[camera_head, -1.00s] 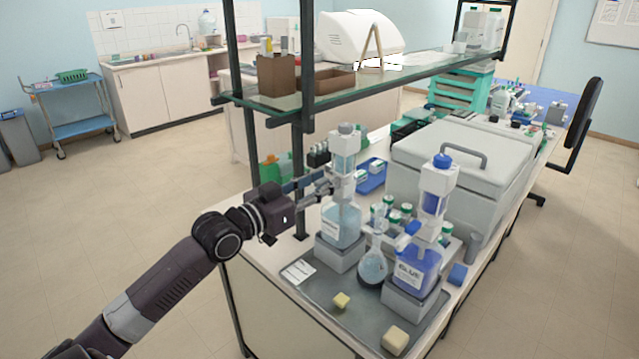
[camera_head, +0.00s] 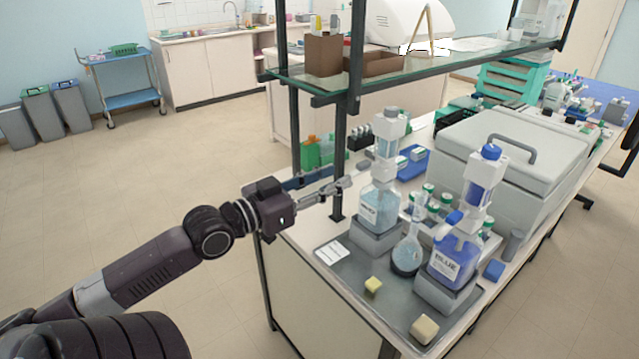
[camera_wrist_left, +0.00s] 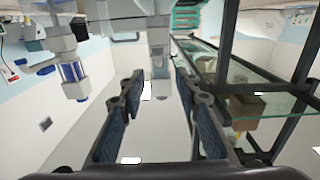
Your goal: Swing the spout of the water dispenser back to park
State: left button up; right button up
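The water dispenser (camera_head: 380,207) is a bottle of pale blue liquid with a clear and white pump head (camera_head: 389,130), upright on a grey block. Its spout cannot be clearly made out. My left gripper (camera_head: 342,185) is just left of the dispenser, at about the height of the bottle's top, with a small gap between them. In the left wrist view, which is upside down, the fingers (camera_wrist_left: 160,88) are apart with nothing between them. A white dispenser head (camera_wrist_left: 158,38) shows beyond them there. My right gripper is not in view.
The blue dispenser (camera_head: 452,258) stands to the right, with a round flask (camera_head: 407,254) between the two. A grey tray (camera_head: 350,276) lies under them. A shelf post (camera_head: 338,165) rises close behind my left gripper. A large grey box (camera_head: 480,165) stands behind.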

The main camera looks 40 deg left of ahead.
pick_arm(q)
jog(key=shift+s+a, duration=0.2)
jog(key=shift+s, duration=1.1)
